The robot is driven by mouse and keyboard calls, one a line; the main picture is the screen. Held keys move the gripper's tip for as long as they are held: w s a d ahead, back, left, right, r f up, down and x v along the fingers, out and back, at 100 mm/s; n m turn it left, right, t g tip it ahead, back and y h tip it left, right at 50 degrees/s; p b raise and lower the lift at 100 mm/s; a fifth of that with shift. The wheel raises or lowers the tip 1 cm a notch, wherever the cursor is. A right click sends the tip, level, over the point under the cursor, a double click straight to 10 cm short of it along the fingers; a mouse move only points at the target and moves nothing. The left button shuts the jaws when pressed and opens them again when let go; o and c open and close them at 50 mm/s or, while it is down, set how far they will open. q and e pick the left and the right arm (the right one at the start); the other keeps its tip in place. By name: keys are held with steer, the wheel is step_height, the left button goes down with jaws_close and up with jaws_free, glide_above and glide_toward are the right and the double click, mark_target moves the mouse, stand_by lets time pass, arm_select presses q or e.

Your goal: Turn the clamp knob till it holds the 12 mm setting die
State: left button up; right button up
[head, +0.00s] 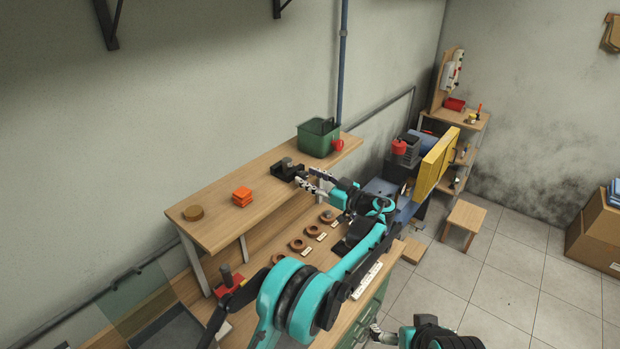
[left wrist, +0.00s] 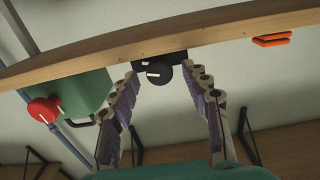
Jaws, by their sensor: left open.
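The black clamp (head: 287,171) sits on the raised wooden shelf, near its front edge. A small grey piece (head: 287,161) shows at its top; I cannot tell if it is the 12 mm setting die. In the left wrist view the clamp's round black knob (left wrist: 158,73) has a white line lying about level. My left gripper (head: 312,183) is open in front of the clamp. In the left wrist view the knob shows between its spread fingers, with gaps at both sides. My right gripper (head: 380,334) is partly cut off at the lower edge; its jaw state is unclear.
Orange pieces (head: 242,196) and a round brown piece (head: 193,213) lie left on the shelf. Several labelled brown rings (head: 297,245) sit on the bench below. The shelf between is clear.

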arm_select(q)
jaws_close()
steer(key=shift+f+m+b, duration=0.15)
steer(key=shift+m+b, duration=0.7)
steer(key=shift+m, duration=0.25)
steer(key=shift+m+b, duration=0.4)
steer(key=shift+m, duration=0.7)
jaws_free()
steer(key=shift+w, duration=0.1)
